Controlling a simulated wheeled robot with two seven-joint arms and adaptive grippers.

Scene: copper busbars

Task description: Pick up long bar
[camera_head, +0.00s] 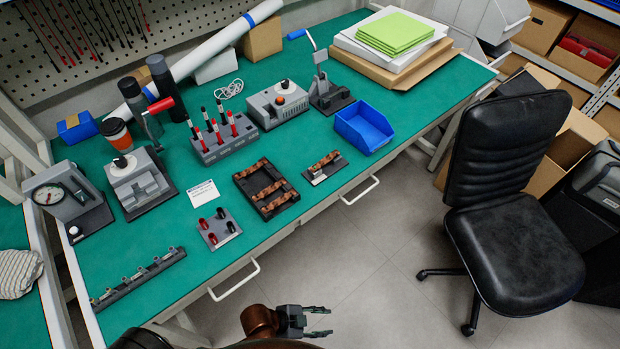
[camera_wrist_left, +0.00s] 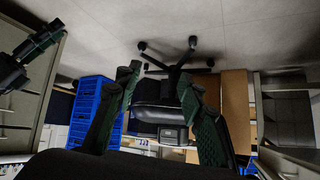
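Several copper-coloured bars (camera_head: 266,187) lie in a dark tray (camera_head: 244,190) near the front edge of the green bench. A shorter-looking copper piece (camera_head: 322,165) sits on a small dark holder (camera_head: 338,164) to the right of the tray. I cannot tell for sure which bar is the long bar. My left gripper (camera_head: 328,321) is in front of the bench, over the floor, well apart from the bars. It is open and empty; its parted fingers also show in the left wrist view (camera_wrist_left: 158,82). My right gripper (camera_wrist_left: 38,46) seems to show at the upper left there.
A blue bin (camera_head: 363,128) stands right of the holder. A plate with red and black pieces (camera_head: 219,229) and a long grey rail (camera_head: 138,279) lie left of the tray. White drawer handles (camera_head: 235,281) stick out from the bench front. A black chair (camera_head: 515,220) stands on the right.

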